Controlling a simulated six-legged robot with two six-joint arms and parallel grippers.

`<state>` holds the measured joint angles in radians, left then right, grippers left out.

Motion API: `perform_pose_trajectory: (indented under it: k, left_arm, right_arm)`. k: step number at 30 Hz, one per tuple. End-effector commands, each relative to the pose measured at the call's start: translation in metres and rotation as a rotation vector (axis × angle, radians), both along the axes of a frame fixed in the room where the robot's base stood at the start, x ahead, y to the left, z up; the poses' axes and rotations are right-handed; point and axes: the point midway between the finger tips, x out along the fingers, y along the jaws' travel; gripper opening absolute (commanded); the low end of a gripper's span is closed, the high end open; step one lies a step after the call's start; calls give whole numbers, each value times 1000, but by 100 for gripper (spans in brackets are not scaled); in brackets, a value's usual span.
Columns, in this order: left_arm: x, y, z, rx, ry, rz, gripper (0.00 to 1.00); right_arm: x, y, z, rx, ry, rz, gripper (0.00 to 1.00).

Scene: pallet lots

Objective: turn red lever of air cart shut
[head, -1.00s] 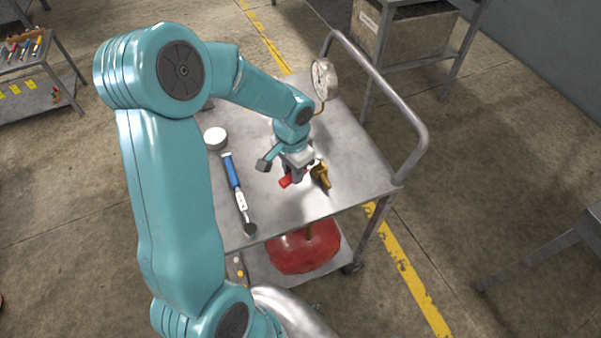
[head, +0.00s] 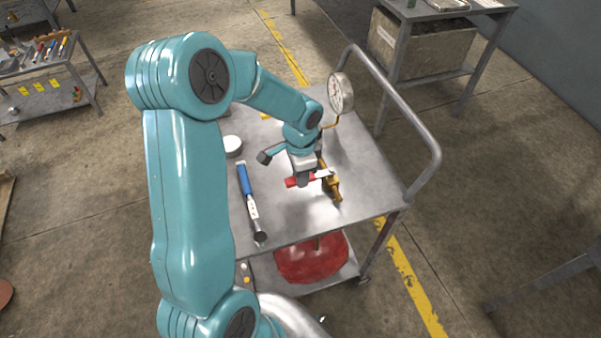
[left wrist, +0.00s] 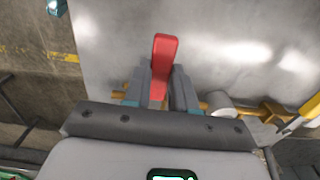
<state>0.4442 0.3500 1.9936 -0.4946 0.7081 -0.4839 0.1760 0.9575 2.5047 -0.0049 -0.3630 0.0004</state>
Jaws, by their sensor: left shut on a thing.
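The air cart (head: 375,180) is a grey metal cart with a tube handle. A brass valve (head: 333,188) sits on its top, with a red lever (head: 291,183) reaching out to the left. My left gripper (head: 303,181) comes down from above and is shut on the red lever. In the left wrist view the red lever (left wrist: 164,60) stands up between the two fingers (left wrist: 160,92), and the brass pipe (left wrist: 262,112) runs left to right, roughly square to the lever. The lever's pivot is partly hidden by the gripper. My right gripper is not in view.
A round gauge (head: 341,92) stands behind the valve. A blue-handled tool (head: 246,182) and a white round object (head: 232,145) lie left of the gripper. A red tank (head: 311,260) is on the lower shelf. The cart top's front right is clear.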

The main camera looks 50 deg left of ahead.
Motion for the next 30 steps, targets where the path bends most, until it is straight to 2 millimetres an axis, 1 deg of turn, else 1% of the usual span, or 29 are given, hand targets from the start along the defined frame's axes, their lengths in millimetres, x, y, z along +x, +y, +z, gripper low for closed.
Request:
perform_pose_trajectory:
  k: [1,4,5,6,7,15,17,19,23,30]
  left_arm:
    - [3,2,3,7,-11,-8,0]
    - [3,2,3,8,-11,-8,0]
    - [3,2,3,8,-11,-8,35]
    - [3,2,3,7,-11,-7,48]
    - [3,2,3,7,-11,-7,51]
    - [1,1,2,4,-5,-4,51]
    - [2,1,5,5,-6,-4,51]
    - [2,1,13,5,-9,-3,51]
    - [2,1,39,6,-10,-3,51]
    - [2,1,104,7,-13,-4,51]
  right_arm:
    - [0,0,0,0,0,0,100]
    - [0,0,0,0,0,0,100]
    - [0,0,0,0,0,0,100]
    - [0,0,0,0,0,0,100]
    - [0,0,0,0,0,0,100]
    - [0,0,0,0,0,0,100]
    - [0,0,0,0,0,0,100]
    - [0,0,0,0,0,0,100]
    - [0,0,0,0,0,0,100]
    - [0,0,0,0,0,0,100]
